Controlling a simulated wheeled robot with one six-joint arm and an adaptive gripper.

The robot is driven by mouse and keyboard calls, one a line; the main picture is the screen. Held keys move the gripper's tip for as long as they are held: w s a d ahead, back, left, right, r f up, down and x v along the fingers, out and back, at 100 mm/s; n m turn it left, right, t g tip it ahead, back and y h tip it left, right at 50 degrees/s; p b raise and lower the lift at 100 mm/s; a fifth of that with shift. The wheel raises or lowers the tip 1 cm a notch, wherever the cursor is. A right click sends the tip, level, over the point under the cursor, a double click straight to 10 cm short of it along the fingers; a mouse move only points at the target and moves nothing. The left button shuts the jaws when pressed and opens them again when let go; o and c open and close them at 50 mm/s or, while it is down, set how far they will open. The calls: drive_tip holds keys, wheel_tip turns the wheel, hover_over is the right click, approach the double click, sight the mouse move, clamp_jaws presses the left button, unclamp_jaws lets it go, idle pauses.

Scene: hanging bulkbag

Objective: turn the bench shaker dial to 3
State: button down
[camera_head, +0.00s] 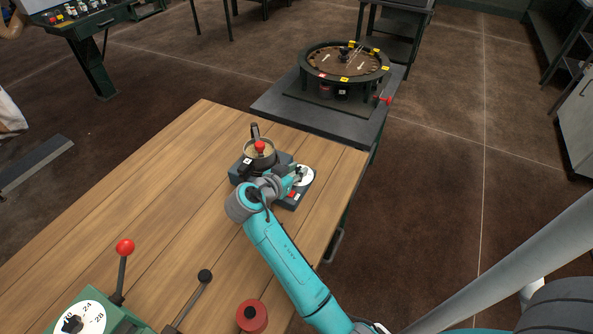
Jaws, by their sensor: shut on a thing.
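The bench shaker (238,172) is a dark grey unit near the far right corner of the wooden table. A round pan with a red knob (260,147) and a dark upright handle stands on its top. The white dial (306,177) is on its right side. My gripper (297,176) reaches in from the front and is shut on the dial's knob. The gripper covers the knob and part of the dial face, so the pointer and the numbers cannot be read. A small red part (292,195) shows on the shaker just below the gripper.
A green machine (110,313) with a numbered white dial and a red-balled lever stands at the front left. A black-balled lever (205,276) and a red cylinder (252,316) are near my arm. A round rotary fixture (345,68) sits on a grey stand beyond. The table's left middle is clear.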

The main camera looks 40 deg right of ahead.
drive_tip(key=shift+f, duration=0.1)
drive_tip(key=c, duration=0.9)
unclamp_jaws()
drive_tip(key=shift+c, duration=0.2)
drive_tip(key=v, duration=1.2)
drive_tip(key=shift+s, duration=0.1)
